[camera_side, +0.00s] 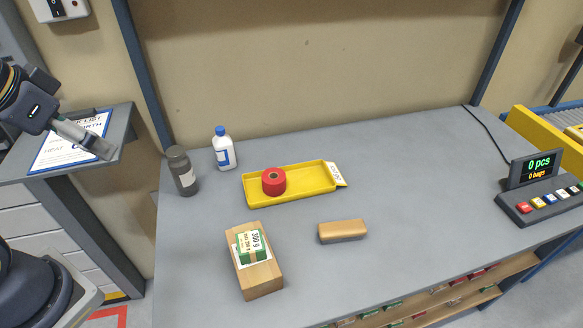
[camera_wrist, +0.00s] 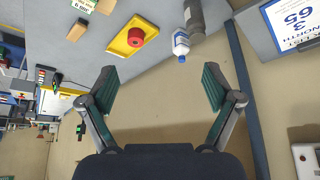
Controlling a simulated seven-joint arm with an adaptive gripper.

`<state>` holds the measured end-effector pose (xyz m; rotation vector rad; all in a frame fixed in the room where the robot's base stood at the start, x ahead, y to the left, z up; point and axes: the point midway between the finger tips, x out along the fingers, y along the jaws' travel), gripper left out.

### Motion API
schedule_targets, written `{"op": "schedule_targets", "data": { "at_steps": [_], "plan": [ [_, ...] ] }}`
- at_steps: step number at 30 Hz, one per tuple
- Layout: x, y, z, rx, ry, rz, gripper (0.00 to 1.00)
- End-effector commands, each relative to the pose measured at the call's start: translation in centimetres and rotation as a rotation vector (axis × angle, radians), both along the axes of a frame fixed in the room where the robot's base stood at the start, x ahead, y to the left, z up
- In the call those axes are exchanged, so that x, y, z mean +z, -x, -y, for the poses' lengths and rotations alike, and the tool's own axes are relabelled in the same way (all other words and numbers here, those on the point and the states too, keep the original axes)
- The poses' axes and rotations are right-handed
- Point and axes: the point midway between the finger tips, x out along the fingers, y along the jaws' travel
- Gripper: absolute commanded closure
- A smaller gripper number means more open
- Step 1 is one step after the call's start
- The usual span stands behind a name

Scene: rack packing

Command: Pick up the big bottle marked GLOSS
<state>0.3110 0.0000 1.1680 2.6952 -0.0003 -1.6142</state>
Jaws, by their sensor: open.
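A dark grey bottle (camera_side: 183,172) with a pale label stands upright at the left end of the grey table. Right of it and farther back stands a white bottle (camera_side: 223,149) with a blue cap and blue label. I cannot read GLOSS on either one. In the wrist view, the grey bottle (camera_wrist: 196,18) and the white bottle (camera_wrist: 180,42) show at the top, beyond the fingers. My gripper (camera_wrist: 160,88) is open and empty. In the side view, my gripper (camera_side: 103,150) hangs at the far left over the side shelf, left of both bottles and touching neither.
A yellow tray (camera_side: 313,191) with a red roll (camera_side: 273,181) lies right of the bottles. A wooden block with a green packet (camera_side: 251,246) and a tan block (camera_side: 342,231) lie nearer the front. A blue post (camera_side: 143,77) rises behind the grey bottle. The table's middle right is clear.

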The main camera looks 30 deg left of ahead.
Motion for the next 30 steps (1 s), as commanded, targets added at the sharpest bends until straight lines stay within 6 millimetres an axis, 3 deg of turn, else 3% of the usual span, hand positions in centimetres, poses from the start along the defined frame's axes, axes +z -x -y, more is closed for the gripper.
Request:
{"op": "schedule_targets", "data": {
  "at_steps": [11,13,18,22,26,30],
  "plan": [
    [0.2,-0.3,0.0,0.000,0.000,0.014,0.03],
    [1.6,-1.5,0.0,0.000,-0.001,0.078,0.03],
    [5.2,-8.2,-0.5,0.016,-0.005,0.177,0.03],
    [5.3,-14.7,-1.5,0.042,-0.009,0.186,0.03],
    [2.6,-21.5,-3.2,0.072,-0.012,0.155,0.03],
    [-3.1,-26.8,-5.2,0.105,-0.013,0.084,0.03]
  ]
}}
